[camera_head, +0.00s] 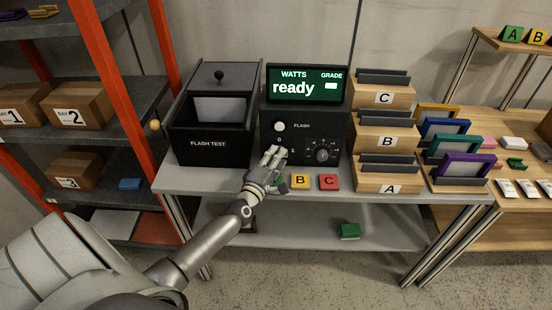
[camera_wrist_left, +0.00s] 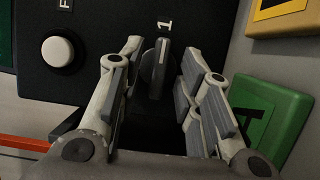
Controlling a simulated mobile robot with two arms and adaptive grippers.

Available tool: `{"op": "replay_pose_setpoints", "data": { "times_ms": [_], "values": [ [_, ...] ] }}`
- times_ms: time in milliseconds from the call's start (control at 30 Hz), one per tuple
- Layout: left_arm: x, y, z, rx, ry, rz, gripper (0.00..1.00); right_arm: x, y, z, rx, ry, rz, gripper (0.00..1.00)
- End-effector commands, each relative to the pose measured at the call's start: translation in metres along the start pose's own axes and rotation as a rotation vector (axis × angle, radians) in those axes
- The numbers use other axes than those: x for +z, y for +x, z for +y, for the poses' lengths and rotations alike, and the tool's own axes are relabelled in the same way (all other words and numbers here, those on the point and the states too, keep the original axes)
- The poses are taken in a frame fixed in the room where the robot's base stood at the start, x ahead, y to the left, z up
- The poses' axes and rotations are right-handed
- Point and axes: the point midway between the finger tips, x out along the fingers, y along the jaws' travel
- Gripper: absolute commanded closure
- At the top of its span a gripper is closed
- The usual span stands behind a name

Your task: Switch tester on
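The tester (camera_head: 305,150) is a black box on the grey bench; its lit green screen (camera_head: 305,86) reads "WATTS", "GRADE" and "ready". A white button (camera_head: 279,126) marked FLASH and a round dial (camera_head: 321,152) are on its front. My left gripper (camera_head: 273,154) is at the lower left of this front. In the left wrist view a dark grey switch (camera_wrist_left: 154,70) with a "1" beside it shows between the fingers of my left gripper (camera_wrist_left: 161,55). The fingers are open, with gaps visible around the switch; contact cannot be told. My right gripper is not in view.
The black FLASH TEST box (camera_head: 210,140) stands left of the tester. Wooden trays A, B and C (camera_head: 384,140) stand to its right. Yellow B (camera_head: 300,181) and red C (camera_head: 329,182) blocks lie in front; a green A block (camera_wrist_left: 262,122) is close beside the gripper.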

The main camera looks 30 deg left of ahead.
Motion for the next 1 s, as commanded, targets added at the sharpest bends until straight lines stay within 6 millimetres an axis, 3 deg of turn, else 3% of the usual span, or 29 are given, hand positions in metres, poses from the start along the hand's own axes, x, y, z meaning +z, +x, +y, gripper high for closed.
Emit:
{"op": "replay_pose_setpoints", "data": {
  "times_ms": [367,1000],
  "values": [
    [0.0,-0.007,0.0,0.0,-0.003,0.0,0.67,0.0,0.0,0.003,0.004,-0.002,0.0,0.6],
    [0.0,-0.105,0.0,-0.001,-0.001,0.0,0.67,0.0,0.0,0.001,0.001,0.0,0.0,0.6]
  ]
}}
